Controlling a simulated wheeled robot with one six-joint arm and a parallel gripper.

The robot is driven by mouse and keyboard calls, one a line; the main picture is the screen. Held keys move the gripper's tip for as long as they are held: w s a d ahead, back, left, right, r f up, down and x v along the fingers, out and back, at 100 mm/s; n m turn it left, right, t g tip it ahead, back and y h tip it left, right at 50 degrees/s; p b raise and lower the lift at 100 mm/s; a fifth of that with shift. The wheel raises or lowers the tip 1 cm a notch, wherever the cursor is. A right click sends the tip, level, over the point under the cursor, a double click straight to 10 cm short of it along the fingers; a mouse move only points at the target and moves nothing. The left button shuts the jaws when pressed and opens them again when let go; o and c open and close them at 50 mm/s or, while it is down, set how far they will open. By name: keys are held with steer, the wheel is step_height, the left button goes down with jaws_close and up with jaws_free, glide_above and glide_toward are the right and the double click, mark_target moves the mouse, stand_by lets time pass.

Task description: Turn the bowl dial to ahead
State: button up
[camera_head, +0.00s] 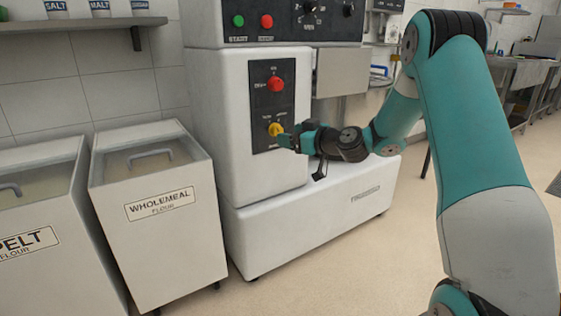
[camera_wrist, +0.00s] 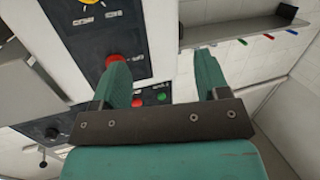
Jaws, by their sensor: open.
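A yellow dial (camera_head: 275,129) sits low on the dark control panel of a white machine, with small labels above and below it that I cannot read. I take it as the bowl dial; its pointer direction cannot be made out. In the wrist view, part of the yellow dial (camera_wrist: 92,4) shows at the top edge. My gripper (camera_head: 284,141) is close to the dial, at its lower right in the head view. In the wrist view my gripper (camera_wrist: 162,60) has its fingers wide apart with nothing between them, and the dial lies beyond the left finger.
A red knob (camera_head: 275,84) sits above the yellow dial; in the wrist view it is partly behind my left finger. Green (camera_head: 238,21) and red (camera_head: 266,21) buttons are higher up. Flour bins (camera_head: 150,180) stand at left. The floor at right is open.

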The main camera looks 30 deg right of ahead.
steer(key=d+f+m+t+h+b, duration=0.2)
steer(key=d+f+h, duration=0.1)
steer(key=d+f, duration=0.4)
glide_toward(275, 128)
steer(key=w+f, duration=0.1)
steer(key=w, duration=0.7)
steer(key=shift+w+f+b, duration=0.2)
steer(key=shift+w+b, duration=0.2)
steer(key=shift+b, duration=0.05)
steer(key=shift+d, duration=0.15)
steer(key=shift+c, duration=0.4)
steer(key=c, duration=0.8)
steer(key=shift+c, duration=0.2)
